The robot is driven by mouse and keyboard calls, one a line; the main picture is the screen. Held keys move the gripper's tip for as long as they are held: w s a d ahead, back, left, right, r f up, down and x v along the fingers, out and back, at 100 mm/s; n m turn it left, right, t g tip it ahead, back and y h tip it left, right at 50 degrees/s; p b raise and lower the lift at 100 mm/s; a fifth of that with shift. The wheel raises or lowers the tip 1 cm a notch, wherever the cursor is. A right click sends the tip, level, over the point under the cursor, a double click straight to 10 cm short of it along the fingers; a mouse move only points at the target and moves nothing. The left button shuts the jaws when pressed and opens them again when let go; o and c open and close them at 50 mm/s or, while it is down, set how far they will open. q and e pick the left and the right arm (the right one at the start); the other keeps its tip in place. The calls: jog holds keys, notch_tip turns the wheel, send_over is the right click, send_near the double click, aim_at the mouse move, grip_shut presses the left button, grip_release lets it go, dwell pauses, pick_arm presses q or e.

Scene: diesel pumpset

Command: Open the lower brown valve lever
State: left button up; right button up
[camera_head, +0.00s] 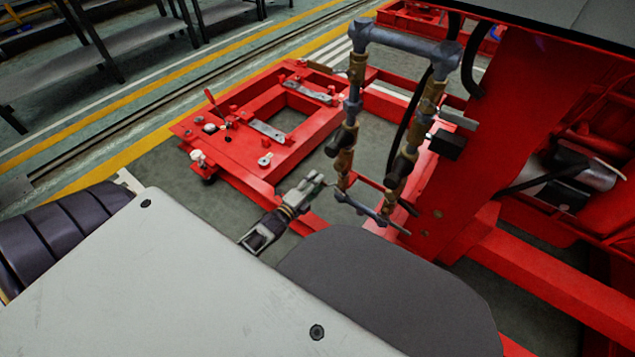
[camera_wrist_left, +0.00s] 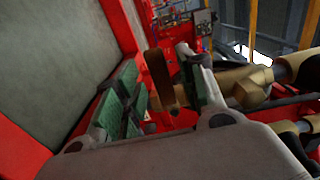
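The brown valve lever (camera_wrist_left: 158,78) stands upright in the left wrist view, joined at its lower end to a brass valve body (camera_wrist_left: 240,85). My left gripper (camera_wrist_left: 165,90) has its two green-padded fingers apart, one on each side of the lever. The lever looks close to the left pad; contact cannot be told. In the head view my left gripper (camera_head: 314,182) is beside the lower part of the left vertical pipe, near a lower brass valve (camera_head: 343,160). The lever is hard to make out there. My right gripper is not in view.
A grey pipe (camera_head: 405,43) joins two vertical valve runs at the top. A red pump frame (camera_head: 520,270) stands to the right. A red base plate (camera_head: 235,140) with clamps lies to the left.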

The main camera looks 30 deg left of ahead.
pick_arm(q)
jog(key=shift+w, duration=0.95)
grip_shut()
